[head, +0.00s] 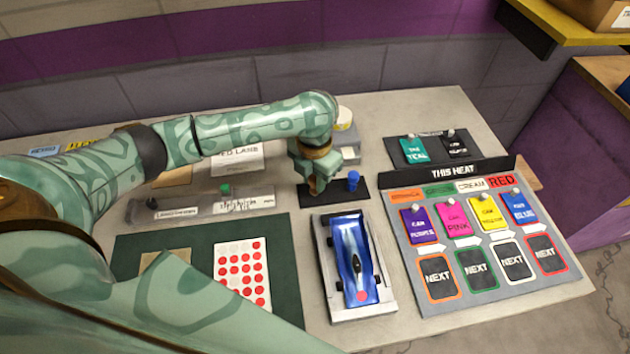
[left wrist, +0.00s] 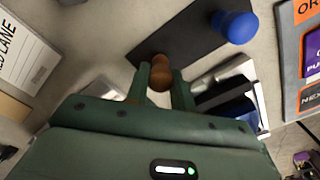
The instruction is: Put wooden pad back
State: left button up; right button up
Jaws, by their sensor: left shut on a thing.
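The wooden pad (left wrist: 161,74) shows in the left wrist view as a brown rounded top between my fingers. My left gripper (head: 316,187) is shut on it, over the left part of a black mat (head: 345,199). The black mat also shows in the left wrist view (left wrist: 190,35). The fingers hide the lower part of the pad, so I cannot tell whether it touches the mat. A blue pad (head: 353,181) stands upright on the mat, right of my gripper; it also shows in the left wrist view (left wrist: 235,26). My right gripper is not in view.
A blue toy car (head: 355,262) sits in a pale tray (head: 340,313) in front of the mat. A heat board (head: 440,300) with coloured cards stands right. A dotted sheet (head: 241,273) lies on a green mat (head: 285,300). A grey rail (head: 205,207) is at left.

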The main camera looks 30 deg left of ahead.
aim_at(314, 178)
pick_arm(q)
jog(key=shift+f, duration=0.15)
jog(key=shift+f, duration=0.1)
jog(key=o, duration=1)
notch_tip(314, 178, up, 12)
jog(key=p, duration=0.5)
